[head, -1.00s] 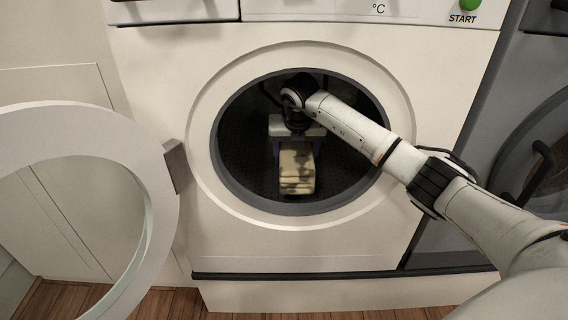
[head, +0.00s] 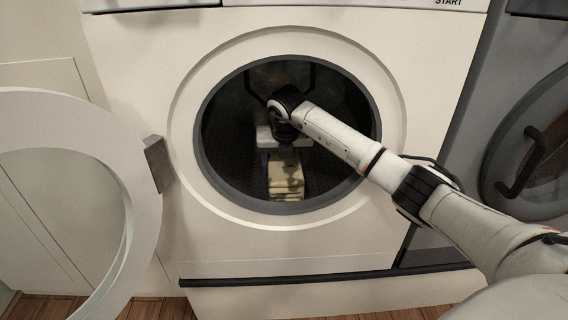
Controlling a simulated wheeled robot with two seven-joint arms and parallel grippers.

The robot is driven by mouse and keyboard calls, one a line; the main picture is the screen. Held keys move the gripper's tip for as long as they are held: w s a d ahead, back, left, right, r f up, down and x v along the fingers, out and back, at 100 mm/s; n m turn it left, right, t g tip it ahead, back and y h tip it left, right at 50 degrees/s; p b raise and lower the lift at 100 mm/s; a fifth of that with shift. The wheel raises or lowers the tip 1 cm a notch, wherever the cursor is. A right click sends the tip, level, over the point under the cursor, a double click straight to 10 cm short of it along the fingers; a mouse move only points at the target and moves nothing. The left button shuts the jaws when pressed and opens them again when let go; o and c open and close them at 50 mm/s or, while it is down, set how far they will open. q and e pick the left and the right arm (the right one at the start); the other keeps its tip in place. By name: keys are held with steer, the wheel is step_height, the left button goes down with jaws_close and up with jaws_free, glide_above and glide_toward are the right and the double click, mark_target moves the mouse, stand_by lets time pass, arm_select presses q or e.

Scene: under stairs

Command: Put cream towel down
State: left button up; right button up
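The cream towel (head: 286,176) is a folded block inside the drum of the white washing machine (head: 400,60), low and near the front of the round opening. My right arm comes in from the right through the opening. My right gripper (head: 285,155) points down at the towel, with its body just above and behind it. A finger shows on each side of the towel's upper end, but I cannot tell whether they press on it. It is also unclear whether the towel rests on the drum floor. My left gripper is not in view.
The machine's round door (head: 140,190) stands open on the left. A second, grey machine (head: 500,120) with a closed door and dark handle (head: 525,160) stands on the right. Wooden floor (head: 150,308) shows below.

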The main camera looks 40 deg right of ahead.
mark_target(286, 176)
steer(key=shift+f, duration=0.15)
steer(key=o, duration=1.3)
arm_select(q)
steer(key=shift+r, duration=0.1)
arm_select(e)
steer(key=shift+r, duration=0.5)
steer(key=p+v, duration=0.2)
steer(key=v, duration=0.3)
steer(key=shift+w+r+p, duration=0.1)
steer(key=shift+r+p, duration=0.15)
steer(key=shift+p, duration=0.1)
steer(key=s+a, duration=0.2)
steer(key=s, duration=0.1)
steer(key=s+a+p, duration=0.1)
steer(key=s+a, duration=0.1)
steer(key=s, duration=0.1)
steer(key=s+a+p, duration=0.1)
steer(key=s+a, duration=0.1)
steer(key=s, duration=0.2)
steer(key=shift+f, duration=0.1)
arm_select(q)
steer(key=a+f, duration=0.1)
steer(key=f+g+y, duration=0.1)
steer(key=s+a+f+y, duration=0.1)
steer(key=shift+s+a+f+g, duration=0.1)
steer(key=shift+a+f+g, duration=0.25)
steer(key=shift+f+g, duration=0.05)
arm_select(e)
steer(key=shift+s+a, duration=0.15)
steer(key=shift+s, duration=0.1)
